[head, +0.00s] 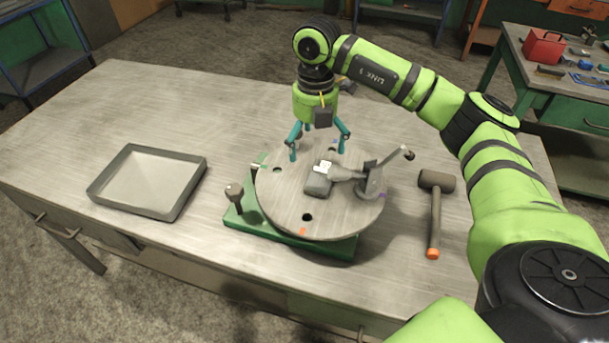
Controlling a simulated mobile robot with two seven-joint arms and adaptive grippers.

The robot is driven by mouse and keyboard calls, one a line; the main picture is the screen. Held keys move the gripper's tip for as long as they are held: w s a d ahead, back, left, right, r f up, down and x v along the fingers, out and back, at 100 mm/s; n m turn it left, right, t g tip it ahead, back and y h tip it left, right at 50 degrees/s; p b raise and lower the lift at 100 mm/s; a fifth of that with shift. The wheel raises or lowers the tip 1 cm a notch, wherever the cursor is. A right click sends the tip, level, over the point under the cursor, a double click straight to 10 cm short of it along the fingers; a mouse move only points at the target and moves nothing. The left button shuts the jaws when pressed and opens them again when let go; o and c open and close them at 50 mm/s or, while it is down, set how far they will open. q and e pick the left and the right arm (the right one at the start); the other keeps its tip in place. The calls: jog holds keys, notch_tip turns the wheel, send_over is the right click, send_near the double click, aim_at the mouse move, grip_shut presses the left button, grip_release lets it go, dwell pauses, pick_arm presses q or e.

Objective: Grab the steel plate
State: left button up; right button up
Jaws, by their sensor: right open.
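A round grey metal disc (285,205) with dark holes and small coloured marks lies on a green base (325,245) on the workbench. On the disc a small grey steel block (318,184) sits under the arm of a toggle clamp (373,182). I cannot tell whether the clamp arm presses on the block. I see no other steel plate. My right gripper (318,151) points down above the back of the disc, its teal fingers spread and empty, behind the block. My left gripper is out of view.
A shallow grey tray (183,199) lies left of the disc. A dark knobbed lever (235,194) stands at the base's left corner. A mallet (436,215) with an orange-tipped handle lies to the right. The bench's back left is clear. A second bench (575,110) holds tools and a red box (543,48).

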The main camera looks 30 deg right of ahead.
aim_at(316, 174)
jog(key=shift+s+f, duration=0.2)
jog(key=shift+s, duration=0.1)
jog(key=shift+s+f+p, duration=0.2)
jog(key=shift+f+p, duration=0.2)
jog(key=shift+f, duration=0.1)
jog(key=shift+s+f+p, duration=0.2)
jog(key=shift+f+p, duration=0.2)
jog(key=shift+f, duration=0.05)
notch_tip(316, 174, down, 3)
jog(key=shift+s+r+p, duration=0.15)
jog(key=shift+r+p, duration=0.05)
jog(key=shift+p, duration=0.65)
notch_tip(316, 174, down, 2)
jog(key=shift+f, duration=0.1)
jog(key=c, duration=1.7)
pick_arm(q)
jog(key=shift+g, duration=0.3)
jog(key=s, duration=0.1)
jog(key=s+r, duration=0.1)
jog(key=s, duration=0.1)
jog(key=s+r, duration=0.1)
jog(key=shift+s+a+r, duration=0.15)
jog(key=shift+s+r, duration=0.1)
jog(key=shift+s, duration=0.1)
